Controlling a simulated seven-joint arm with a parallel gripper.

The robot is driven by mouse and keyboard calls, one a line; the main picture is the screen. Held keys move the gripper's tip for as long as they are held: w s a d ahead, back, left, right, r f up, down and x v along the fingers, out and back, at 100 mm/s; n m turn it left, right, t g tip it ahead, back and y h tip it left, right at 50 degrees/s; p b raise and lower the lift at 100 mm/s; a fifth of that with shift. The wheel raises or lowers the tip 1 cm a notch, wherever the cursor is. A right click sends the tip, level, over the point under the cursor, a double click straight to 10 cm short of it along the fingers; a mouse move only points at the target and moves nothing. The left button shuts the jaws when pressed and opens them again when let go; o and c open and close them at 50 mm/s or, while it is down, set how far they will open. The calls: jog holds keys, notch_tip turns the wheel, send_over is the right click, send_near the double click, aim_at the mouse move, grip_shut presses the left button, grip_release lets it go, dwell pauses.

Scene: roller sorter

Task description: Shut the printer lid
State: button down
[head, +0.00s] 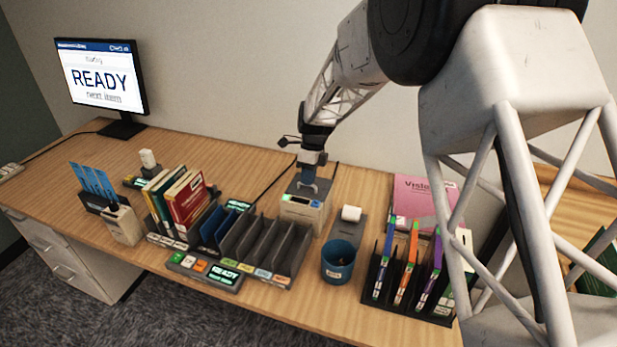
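A small cream printer (302,214) with a little green display on its front edge stands near the middle of the desk, behind the row of dark grey slots. A dark grey-blue panel shows at its top, and I take it for the lid; its exact angle is too small to tell. My gripper (309,186) points down just over the printer's top, at or very near this panel. I cannot tell whether it touches. The fingertips are small, and whether they are open or shut is unclear.
Grey slots (266,246) stand in front, with upright books (186,200) to the left. A dark rack (408,286) holds coloured folders. A monitor (101,77) reads READY.

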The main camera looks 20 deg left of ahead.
jog(key=s+v, duration=0.1)
jog(key=v, duration=1.3)
jog(key=shift+s, duration=0.2)
jog(key=shift+d+r, duration=0.1)
jog(key=shift+r, duration=0.05)
jog(key=s+d+r+n+t, duration=0.1)
jog(key=s+d+r+n, duration=0.3)
jog(key=d, duration=0.5)
jog(key=s+d+r+n+t, duration=0.1)
jog(key=s+d+r+n, duration=0.15)
jog(key=s+d, duration=0.55)
jog(key=s+d+r+n+t, duration=0.15)
jog(key=s+d+r, duration=0.3)
jog(key=d, duration=0.65)
jog(key=s+d+f+n, duration=0.1)
jog(key=s+d+n, duration=0.2)
jog(key=s+d, duration=0.2)
jog(key=s+d+f+n+t, duration=0.1)
jog(key=s+d+f+n, duration=0.1)
jog(key=s+d, duration=0.4)
jog(key=s+d+f+n+t, duration=0.1)
jog(key=s+d+n, duration=0.3)
jog(key=s, duration=0.9)
jog(key=shift+s+d+f+n, duration=0.2)
jog(key=shift+d+f+n, duration=0.2)
jog(key=shift+d, duration=0.45)
